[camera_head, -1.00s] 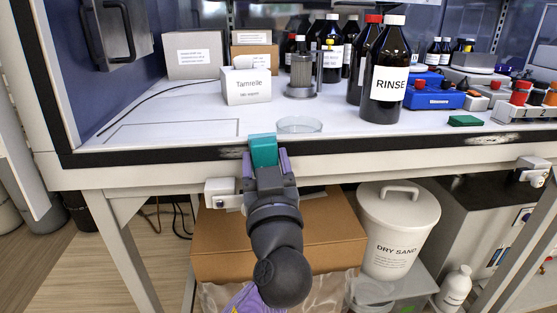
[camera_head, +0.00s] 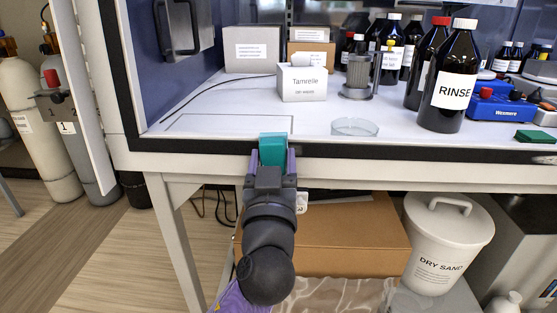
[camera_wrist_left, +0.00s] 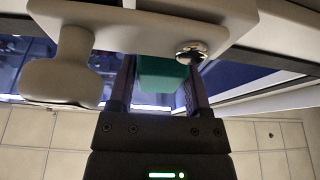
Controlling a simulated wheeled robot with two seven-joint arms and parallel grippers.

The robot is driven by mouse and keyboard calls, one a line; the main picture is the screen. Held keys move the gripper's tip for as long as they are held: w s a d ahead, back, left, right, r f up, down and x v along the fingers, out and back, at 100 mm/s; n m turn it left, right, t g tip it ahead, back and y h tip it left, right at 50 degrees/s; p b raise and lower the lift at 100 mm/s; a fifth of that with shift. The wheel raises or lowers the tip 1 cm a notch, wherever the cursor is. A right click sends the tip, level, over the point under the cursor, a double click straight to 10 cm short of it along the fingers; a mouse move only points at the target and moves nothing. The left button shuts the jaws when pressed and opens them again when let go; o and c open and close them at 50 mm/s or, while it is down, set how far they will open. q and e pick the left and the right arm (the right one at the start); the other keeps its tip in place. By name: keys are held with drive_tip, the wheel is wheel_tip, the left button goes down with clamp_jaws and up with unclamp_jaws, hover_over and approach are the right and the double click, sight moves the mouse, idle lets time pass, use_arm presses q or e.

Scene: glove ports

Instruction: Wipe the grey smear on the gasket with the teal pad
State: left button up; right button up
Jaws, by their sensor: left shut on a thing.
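A teal pad (camera_head: 273,149) is held upright between the two fingers of my left gripper (camera_head: 273,163). It also shows in the left wrist view (camera_wrist_left: 163,75), between the fingers (camera_wrist_left: 160,92). The black gasket (camera_head: 400,154) runs along the front edge of the white cabinet floor. The pad is in front of or against the gasket; I cannot tell whether it touches. My right gripper is not in view.
A glass dish (camera_head: 355,127) lies just behind the gasket. A Tamrelle box (camera_head: 302,83), a RINSE bottle (camera_head: 449,85) and a green block (camera_head: 535,136) stand inside. The wrist view shows a pale knob (camera_wrist_left: 60,75) close to the fingers.

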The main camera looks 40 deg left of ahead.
use_arm(q)
drive_tip(key=s+d, duration=0.3)
drive_tip(key=s, duration=0.2)
drive_tip(key=shift+r, duration=0.25)
drive_tip(key=shift+d, duration=0.1)
drive_tip(key=s+p, duration=0.1)
drive_tip(key=s+d+p, duration=0.1)
drive_tip(key=p, duration=0.1)
drive_tip(key=shift+s+d+r, duration=0.1)
drive_tip(key=shift+s+d, duration=0.15)
drive_tip(key=shift+s, duration=0.05)
